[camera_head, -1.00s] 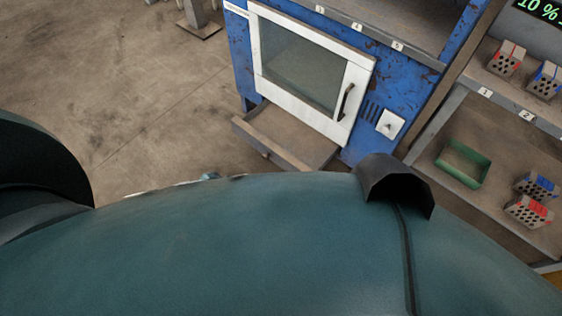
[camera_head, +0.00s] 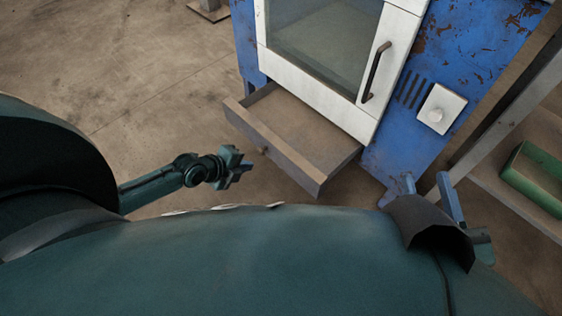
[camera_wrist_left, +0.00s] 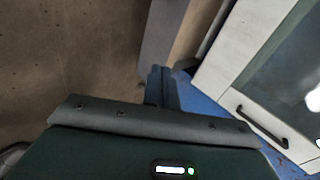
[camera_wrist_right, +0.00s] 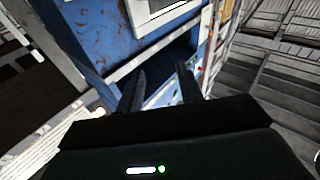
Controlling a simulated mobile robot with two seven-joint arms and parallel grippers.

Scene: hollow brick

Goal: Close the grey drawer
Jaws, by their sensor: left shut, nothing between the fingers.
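The grey drawer (camera_head: 285,158) sticks out, open, at the bottom of the blue oven cabinet in the head view. The drawer's front also shows in the left wrist view (camera_wrist_left: 160,35), just beyond the fingers. My left gripper (camera_head: 240,168) is shut and empty, to the left of the drawer front and apart from it in the head view. My right gripper (camera_head: 430,186) is partly hidden behind my body, right of the drawer. Its fingers stand apart with nothing between them in the right wrist view (camera_wrist_right: 160,82).
The white oven door (camera_head: 310,92) with its dark handle (camera_head: 375,72) is shut above the drawer. A white knob panel (camera_head: 441,108) is to its right. A shelf with a green tray (camera_head: 538,175) stands at the right. The floor left of the drawer is clear.

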